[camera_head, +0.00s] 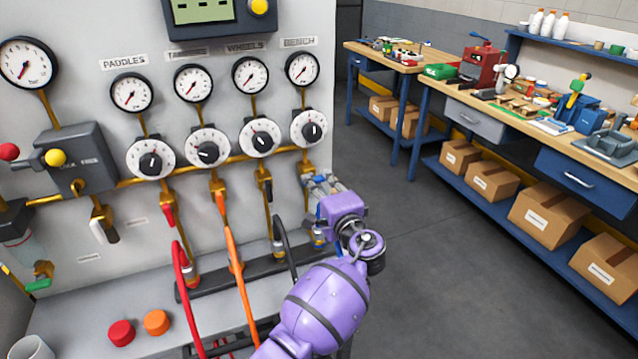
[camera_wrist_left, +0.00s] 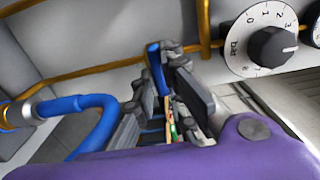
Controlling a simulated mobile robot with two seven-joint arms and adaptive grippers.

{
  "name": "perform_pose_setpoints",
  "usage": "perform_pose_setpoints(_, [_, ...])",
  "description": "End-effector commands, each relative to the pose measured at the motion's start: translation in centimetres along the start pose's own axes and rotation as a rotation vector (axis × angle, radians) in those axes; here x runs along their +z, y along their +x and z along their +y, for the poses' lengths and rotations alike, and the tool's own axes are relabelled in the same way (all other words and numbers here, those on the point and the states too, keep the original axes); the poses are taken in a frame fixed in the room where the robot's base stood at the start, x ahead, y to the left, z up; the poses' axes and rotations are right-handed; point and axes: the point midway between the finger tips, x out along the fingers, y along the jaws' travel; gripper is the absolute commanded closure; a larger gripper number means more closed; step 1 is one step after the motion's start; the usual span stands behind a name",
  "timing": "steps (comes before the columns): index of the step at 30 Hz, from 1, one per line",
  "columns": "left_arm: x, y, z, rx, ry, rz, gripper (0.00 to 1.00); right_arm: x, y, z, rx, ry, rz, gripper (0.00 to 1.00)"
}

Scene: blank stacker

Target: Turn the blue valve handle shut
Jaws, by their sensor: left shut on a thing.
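The blue valve handle (camera_wrist_left: 156,68) shows in the left wrist view as an upright blue lever between the finger pads, below a brass pipe. My left gripper (camera_head: 325,187) is at the right end of the valve row, shut on the blue handle. Its grey fingers also show in the left wrist view (camera_wrist_left: 168,78). In the head view the gripper and purple wrist hide most of the blue handle. The dial knob of the BENCH line (camera_head: 309,128) sits just above the gripper. My right gripper is not in view.
Black (camera_head: 268,190), orange (camera_head: 221,204) and red (camera_head: 168,215) valve handles hang to the left, with hoses below them. A blue hose (camera_wrist_left: 90,103) runs close beside the gripper. Red (camera_head: 121,332) and orange (camera_head: 157,322) caps lie on the ledge. Floor at right is clear.

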Motion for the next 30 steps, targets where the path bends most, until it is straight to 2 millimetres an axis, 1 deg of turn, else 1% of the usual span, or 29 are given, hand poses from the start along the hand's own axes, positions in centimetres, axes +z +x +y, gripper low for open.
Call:
perform_pose_setpoints(1, [0.02, 0.19, -0.64, -0.010, 0.004, 0.000, 1.00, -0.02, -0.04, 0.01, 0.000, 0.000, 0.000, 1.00])
perform_pose_setpoints(14, [0.02, 0.20, -0.61, -0.011, 0.013, 0.000, 1.00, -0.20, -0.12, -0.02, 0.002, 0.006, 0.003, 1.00])
perform_pose_setpoints(15, [0.02, 0.20, -0.61, -0.011, 0.013, 0.000, 0.85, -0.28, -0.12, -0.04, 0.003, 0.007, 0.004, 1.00])
perform_pose_setpoints(18, [0.02, 0.20, -0.59, -0.010, 0.012, 0.000, 0.72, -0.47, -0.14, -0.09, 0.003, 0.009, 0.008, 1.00])
perform_pose_setpoints(19, [0.03, 0.20, -0.56, -0.010, 0.012, 0.000, 0.70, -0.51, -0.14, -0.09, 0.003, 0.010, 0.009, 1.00])
perform_pose_setpoints(27, [0.05, 0.11, -0.24, -0.005, 0.012, -0.001, 0.70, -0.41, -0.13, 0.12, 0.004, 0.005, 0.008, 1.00])
perform_pose_setpoints(30, [0.02, -0.35, -0.10, -0.003, 0.012, 0.000, 0.70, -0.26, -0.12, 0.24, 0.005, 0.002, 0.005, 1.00])
